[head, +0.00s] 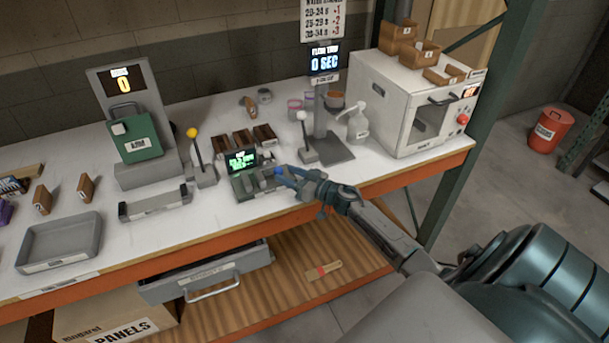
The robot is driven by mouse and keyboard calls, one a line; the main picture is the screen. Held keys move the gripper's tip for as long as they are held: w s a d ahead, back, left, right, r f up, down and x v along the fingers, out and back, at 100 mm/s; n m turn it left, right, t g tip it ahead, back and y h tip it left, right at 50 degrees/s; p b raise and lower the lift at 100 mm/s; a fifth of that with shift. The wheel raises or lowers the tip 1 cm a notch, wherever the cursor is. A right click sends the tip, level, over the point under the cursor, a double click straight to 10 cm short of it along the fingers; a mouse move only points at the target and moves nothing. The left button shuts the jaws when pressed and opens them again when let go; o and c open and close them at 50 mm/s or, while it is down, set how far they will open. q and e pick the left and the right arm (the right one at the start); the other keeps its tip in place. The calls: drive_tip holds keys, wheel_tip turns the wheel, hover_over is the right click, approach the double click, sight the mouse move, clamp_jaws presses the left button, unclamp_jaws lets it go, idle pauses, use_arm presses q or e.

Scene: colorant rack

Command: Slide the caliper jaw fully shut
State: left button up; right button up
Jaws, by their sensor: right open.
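The caliper gauge (246,184) appears to be the small grey device with a green-lit display (242,161) near the table's front edge. Its display text is too small to read. Upright grey blocks stand on its base, but I cannot tell how wide the jaw gap is. A small blue knob (278,171) shows at its right end. My right gripper (282,176) is open at that right end, with its fingertips close to the knob. I cannot tell whether they touch it. My left gripper is not in view.
A lever with a white ball (303,117) stands behind my gripper, and one with a yellow ball (192,133) stands left of the gauge. Wooden blocks (240,139) sit behind it. A white oven (412,112) is at right. A grey tray (60,241) sits at front left.

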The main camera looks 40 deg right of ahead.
drive_tip(key=b+v, duration=0.2)
drive_tip(key=v, duration=0.5)
drive_tip(key=shift+s+d+f, duration=0.1)
drive_tip(key=shift+s, duration=0.15)
drive_tip(key=shift+s+d+b, duration=0.25)
drive_tip(key=shift+s+b, duration=0.25)
drive_tip(key=shift+s, duration=0.1)
